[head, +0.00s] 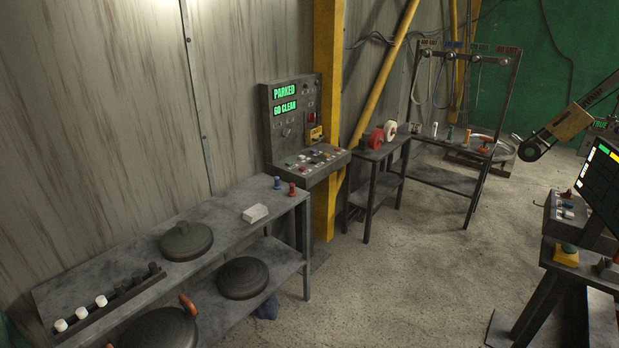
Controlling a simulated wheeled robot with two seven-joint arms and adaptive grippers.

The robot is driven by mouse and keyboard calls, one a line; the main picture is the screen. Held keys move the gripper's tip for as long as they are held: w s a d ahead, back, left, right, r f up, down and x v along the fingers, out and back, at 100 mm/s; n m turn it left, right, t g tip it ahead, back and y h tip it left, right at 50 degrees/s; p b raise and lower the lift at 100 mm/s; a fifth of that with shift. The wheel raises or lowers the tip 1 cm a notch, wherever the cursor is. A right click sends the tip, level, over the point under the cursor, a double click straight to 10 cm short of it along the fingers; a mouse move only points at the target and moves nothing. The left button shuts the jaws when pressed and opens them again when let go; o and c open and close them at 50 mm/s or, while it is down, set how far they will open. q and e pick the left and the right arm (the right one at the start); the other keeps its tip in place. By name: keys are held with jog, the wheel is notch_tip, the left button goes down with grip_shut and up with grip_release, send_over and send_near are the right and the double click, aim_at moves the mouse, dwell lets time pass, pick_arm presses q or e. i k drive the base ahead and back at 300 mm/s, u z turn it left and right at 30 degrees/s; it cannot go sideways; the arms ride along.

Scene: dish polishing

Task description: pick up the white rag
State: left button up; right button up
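A small white block-shaped thing (255,213), which looks like the folded white rag, lies on the top of the grey metal bench (228,226), near its right end. Nothing covers it and nothing touches it from above. Neither of my grippers is in view.
A dark lidded dish (186,240) sits left of the rag, and blue (277,183) and red (291,189) small items stand behind it. A rack with white-topped pieces (101,301) lies front left. A control panel (290,115) stands behind. Open floor (390,270) lies to the right.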

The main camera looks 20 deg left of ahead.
aim_at(253, 214)
jog(key=i, duration=3.15)
jog(key=u, duration=2.1)
